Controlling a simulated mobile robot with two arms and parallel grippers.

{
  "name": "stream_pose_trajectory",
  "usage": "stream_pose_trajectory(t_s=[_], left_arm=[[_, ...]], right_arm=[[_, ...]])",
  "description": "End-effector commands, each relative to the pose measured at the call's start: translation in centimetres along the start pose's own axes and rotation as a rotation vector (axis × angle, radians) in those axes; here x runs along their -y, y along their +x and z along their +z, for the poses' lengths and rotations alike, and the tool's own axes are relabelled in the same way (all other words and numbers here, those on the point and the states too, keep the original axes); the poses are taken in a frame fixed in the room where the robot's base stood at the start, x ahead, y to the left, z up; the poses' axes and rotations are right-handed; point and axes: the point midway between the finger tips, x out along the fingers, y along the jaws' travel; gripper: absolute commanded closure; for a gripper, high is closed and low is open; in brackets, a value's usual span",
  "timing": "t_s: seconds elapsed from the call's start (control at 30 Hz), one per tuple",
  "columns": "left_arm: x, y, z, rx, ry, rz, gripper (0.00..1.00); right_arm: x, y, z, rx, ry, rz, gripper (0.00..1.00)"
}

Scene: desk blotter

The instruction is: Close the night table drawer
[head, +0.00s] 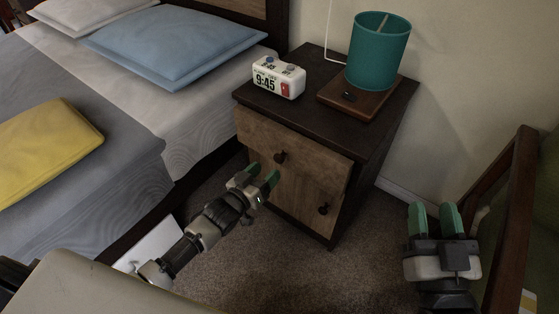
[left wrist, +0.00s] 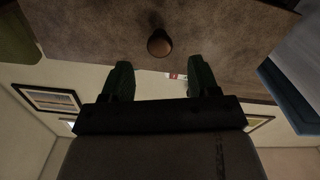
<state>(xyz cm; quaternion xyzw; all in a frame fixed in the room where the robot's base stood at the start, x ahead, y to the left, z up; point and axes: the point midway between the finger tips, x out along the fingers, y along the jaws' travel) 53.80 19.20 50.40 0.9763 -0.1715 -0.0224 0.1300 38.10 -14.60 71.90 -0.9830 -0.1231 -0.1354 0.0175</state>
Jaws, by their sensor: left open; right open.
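The night table (head: 375,150) is dark wood with lighter brown fronts. Its upper drawer (head: 315,158) has a round dark knob (head: 280,157); how far the drawer stands out is hard to tell. A second knob (head: 323,209) is on the lower front. My left gripper (head: 262,174) is open and empty, just below and left of the upper knob. In the left wrist view, a knob (left wrist: 159,43) on a brown wooden front shows beyond and between my open left fingers (left wrist: 160,80), apart from them. My right gripper (head: 433,212) is open and empty, right of the table.
A teal lamp (head: 378,52) and a white clock (head: 278,78) stand on the table top. The bed (head: 150,125) with blue and yellow pillows is at the left. A wooden-framed chair (head: 510,190) is at the right. Carpet (head: 300,275) lies clear in front.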

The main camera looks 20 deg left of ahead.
Motion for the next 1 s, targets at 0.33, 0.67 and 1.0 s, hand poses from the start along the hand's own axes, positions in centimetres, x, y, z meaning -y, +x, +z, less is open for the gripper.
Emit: stream_pose_trajectory(t_s=[0.33,0.67,1.0], left_arm=[[0.0,4.9,0.2,0.000,0.001,0.001,0.40],[0.0,6.6,0.1,0.001,0.002,0.001,0.40],[0.0,6.7,0.0,0.001,0.002,0.001,0.50]], right_arm=[[0.7,-0.8,-4.2,-0.376,0.015,-0.018,0.57],[1.0,-1.8,-6.1,-0.537,0.023,-0.024,0.57],[1.0,-1.8,-6.2,-0.543,0.023,-0.024,0.57]])
